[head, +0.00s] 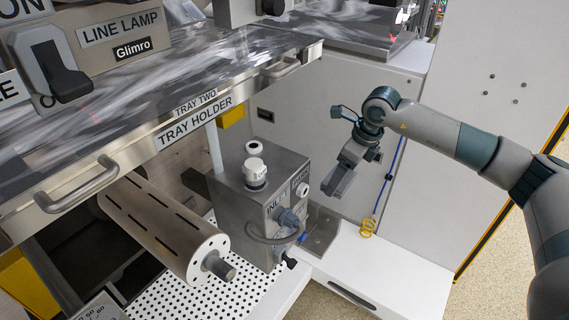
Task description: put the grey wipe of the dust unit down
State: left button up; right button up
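My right gripper (336,182) hangs at the end of the arm from the right, pointing down and left. It is above the low white ledge, to the right of a steel box (238,198) labelled INLET. Its grey fingers look close together, but I cannot tell whether they are shut or hold a grey wipe. No grey wipe can be told apart from the fingers or the steel surfaces. No label naming a dust unit can be read. My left gripper is not in view.
A steel tray holder (150,150) with handles overhangs at upper left. A slotted roller (160,225) sticks out below it, above a perforated white plate (215,285). A yellow coil (368,227) hangs on a blue line. The white ledge (385,268) has free room at right.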

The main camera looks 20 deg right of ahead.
jog(key=shift+a, duration=0.1)
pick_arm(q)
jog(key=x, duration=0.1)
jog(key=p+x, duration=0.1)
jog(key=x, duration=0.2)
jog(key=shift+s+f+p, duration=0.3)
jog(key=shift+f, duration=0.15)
pick_arm(e)
send_near(283, 162)
jog(key=f, duration=0.1)
jog(key=s+d+f, duration=0.1)
jog(key=f, duration=0.3)
jog(key=shift+s+d+f, duration=0.1)
jog(key=shift+s+d, duration=0.05)
jog(key=shift+s, duration=0.05)
jog(key=shift+w+a, duration=0.45)
jog(key=shift+a, duration=0.05)
jog(key=shift+w+a, duration=0.7)
jog(key=shift+w, duration=0.2)
jog(key=shift+w+p, duration=0.1)
jog(key=shift+p, duration=0.35)
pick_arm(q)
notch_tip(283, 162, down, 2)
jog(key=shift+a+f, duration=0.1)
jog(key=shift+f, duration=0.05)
pick_arm(e)
jog(key=shift+f, duration=0.1)
